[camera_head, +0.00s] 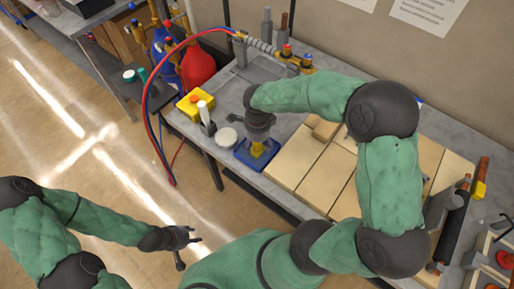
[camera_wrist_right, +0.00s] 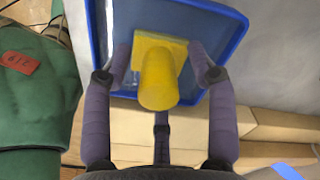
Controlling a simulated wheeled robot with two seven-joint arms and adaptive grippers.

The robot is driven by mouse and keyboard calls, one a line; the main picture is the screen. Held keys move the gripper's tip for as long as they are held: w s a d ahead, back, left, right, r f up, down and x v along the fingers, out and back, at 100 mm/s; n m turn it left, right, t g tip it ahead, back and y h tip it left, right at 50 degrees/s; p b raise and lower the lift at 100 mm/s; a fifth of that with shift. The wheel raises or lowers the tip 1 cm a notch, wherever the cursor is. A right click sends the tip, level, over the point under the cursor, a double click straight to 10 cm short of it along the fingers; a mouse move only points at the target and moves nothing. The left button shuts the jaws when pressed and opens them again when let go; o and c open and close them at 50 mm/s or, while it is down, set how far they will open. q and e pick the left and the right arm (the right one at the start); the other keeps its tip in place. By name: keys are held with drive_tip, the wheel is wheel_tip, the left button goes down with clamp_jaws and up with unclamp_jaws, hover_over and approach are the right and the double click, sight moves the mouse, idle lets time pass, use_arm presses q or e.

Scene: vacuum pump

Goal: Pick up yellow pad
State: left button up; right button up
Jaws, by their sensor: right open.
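The yellow pad (camera_wrist_right: 159,80) has a square base and a round upright part. It sits in a blue tray (camera_wrist_right: 237,35) on the workbench. In the head view the yellow pad (camera_head: 257,150) is partly hidden under my right gripper (camera_head: 258,135), and the blue tray (camera_head: 243,157) shows around it. In the right wrist view my right gripper (camera_wrist_right: 160,70) is open, with fingers on both sides of the pad and a third finger below it. Clear gaps to the pad are hard to judge. My left gripper (camera_head: 190,238) is over the floor, away from the bench, with its fingers apart.
Wooden boards (camera_head: 300,157) lie right of the tray. A white round lid (camera_head: 227,137) and a yellow box with a red button (camera_head: 195,103) stand to the left. Red and blue hoses (camera_head: 160,125) hang off the bench's left edge. Tools lie at the right.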

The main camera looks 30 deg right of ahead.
clamp_jaws()
idle(0.3)
